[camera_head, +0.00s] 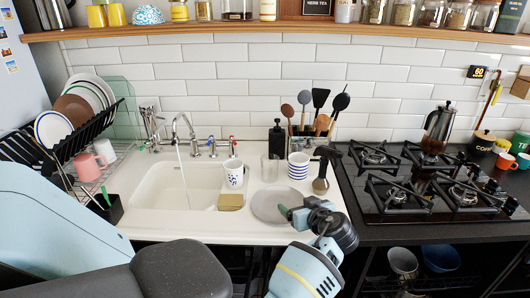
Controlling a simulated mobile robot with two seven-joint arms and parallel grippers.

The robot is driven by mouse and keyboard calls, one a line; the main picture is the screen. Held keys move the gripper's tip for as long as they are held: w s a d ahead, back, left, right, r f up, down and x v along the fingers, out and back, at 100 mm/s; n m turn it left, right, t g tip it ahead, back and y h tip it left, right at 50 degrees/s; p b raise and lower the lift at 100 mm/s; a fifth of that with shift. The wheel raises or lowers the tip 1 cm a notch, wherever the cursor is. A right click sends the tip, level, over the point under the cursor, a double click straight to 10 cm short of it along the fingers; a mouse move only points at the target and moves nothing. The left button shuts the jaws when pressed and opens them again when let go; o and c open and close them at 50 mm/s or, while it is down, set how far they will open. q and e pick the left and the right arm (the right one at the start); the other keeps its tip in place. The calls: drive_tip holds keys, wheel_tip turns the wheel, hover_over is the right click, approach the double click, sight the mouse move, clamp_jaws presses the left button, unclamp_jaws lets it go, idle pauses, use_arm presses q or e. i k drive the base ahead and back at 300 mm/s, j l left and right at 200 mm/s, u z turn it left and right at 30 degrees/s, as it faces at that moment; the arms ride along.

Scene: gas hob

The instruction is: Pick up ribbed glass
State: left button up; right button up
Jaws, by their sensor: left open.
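The ribbed glass (269,168) is a clear tumbler standing upright on the white counter, between the sink and a blue-striped cup (298,166). My left gripper (298,212) is open, above and in front of the grey plate (268,205). It is nearer to me than the glass and to its right, apart from it. The wrist hides part of the counter's front right. My right gripper is not in view.
A patterned white cup (233,173) and a sponge (231,201) stand left of the glass by the sink (165,205). A dark soap bottle (277,139) and a utensil holder (310,131) are behind.

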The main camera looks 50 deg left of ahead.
sight(269, 161)
drive_tip(key=i+j, duration=0.1)
drive_tip(key=j, duration=0.4)
drive_tip(key=i+j, duration=0.1)
drive_tip(key=j, duration=0.9)
drive_tip(key=i+z, duration=0.05)
drive_tip(key=i, duration=0.05)
